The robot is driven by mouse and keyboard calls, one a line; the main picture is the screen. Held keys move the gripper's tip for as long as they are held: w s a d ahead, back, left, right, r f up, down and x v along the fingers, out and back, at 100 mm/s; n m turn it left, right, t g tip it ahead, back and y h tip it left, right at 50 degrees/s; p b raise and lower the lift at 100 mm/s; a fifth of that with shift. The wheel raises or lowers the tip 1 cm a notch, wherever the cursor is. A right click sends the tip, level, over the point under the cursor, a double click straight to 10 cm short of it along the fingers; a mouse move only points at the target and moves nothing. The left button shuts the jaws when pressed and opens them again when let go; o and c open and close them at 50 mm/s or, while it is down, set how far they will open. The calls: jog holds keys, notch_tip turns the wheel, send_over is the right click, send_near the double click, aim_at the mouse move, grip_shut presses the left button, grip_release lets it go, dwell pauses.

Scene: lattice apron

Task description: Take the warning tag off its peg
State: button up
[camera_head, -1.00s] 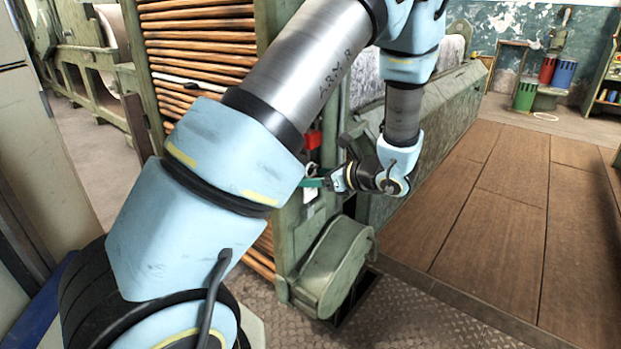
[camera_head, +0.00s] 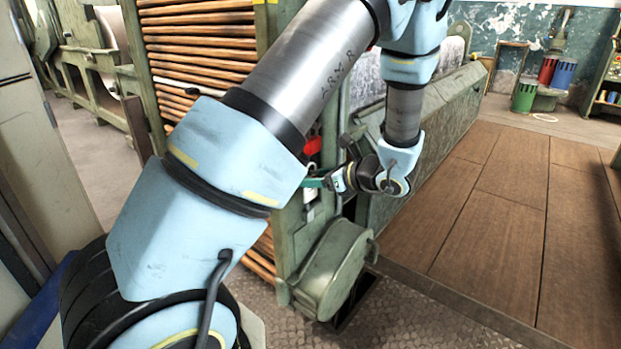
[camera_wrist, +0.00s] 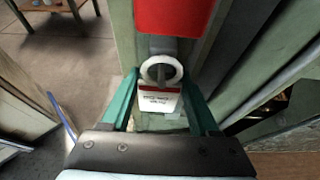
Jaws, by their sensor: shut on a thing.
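The warning tag (camera_wrist: 158,101) is a white plate with dark and red print and a pale ring at its top. In the wrist view, the ring surrounds a grey peg (camera_wrist: 160,73), with the tag hanging below. My gripper (camera_wrist: 159,82) has its teal fingers on either side of the tag, just under the ring, and is shut on it. In the head view, my gripper (camera_head: 313,183) is at the green machine post, and a small white part of the tag (camera_head: 310,195) shows below the fingers. The peg is too small to make out there.
A red block (camera_wrist: 174,14) sits directly above the peg; it also shows in the head view (camera_head: 313,145). A rounded green housing (camera_head: 335,265) juts out below. A stack of orange-brown rods (camera_head: 195,50) is left of the post. Open wooden floor (camera_head: 490,220) lies right.

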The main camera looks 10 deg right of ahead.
jog(key=s+d+p, duration=0.3)
jog(key=s+d, duration=0.3)
jog(key=s, duration=0.1)
jog(key=shift+s+d, duration=0.15)
jog(key=shift+d, duration=0.25)
dwell(1.1)
